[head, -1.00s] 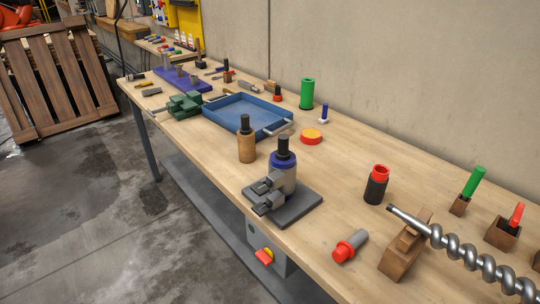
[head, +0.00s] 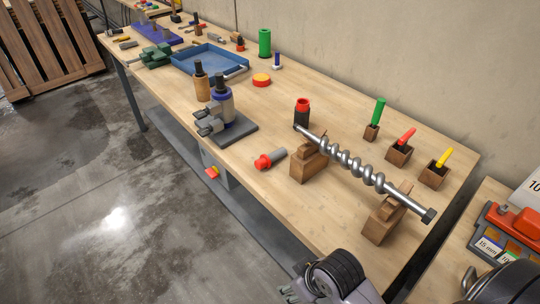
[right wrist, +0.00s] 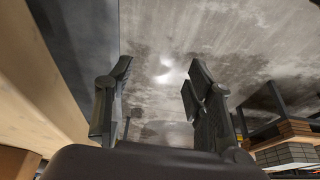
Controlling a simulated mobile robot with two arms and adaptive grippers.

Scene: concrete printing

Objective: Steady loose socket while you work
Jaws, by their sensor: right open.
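The task's socket is not clearly marked. A grey cylinder with a red collar (head: 271,158) lies on its side on the bench, a possible loose socket. A black cylinder with a red top (head: 302,112) stands upright behind the auger's left end. A steel auger (head: 360,170) rests across two wooden cradles (head: 309,160). A blue-banded grey cylinder with a black top (head: 221,104) stands on a dark plate with grey clamps. My right gripper (head: 294,284) is low, in front of the bench and apart from these things. The right wrist view shows its jaws (right wrist: 158,85) apart and empty. My left gripper is not seen.
Wooden blocks with green (head: 378,112), red (head: 406,137) and yellow (head: 443,158) handles stand along the back. A blue tray (head: 207,60) lies farther left. A red toolbox (head: 507,230) sits on another surface at right. The bench's front strip is mostly clear.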

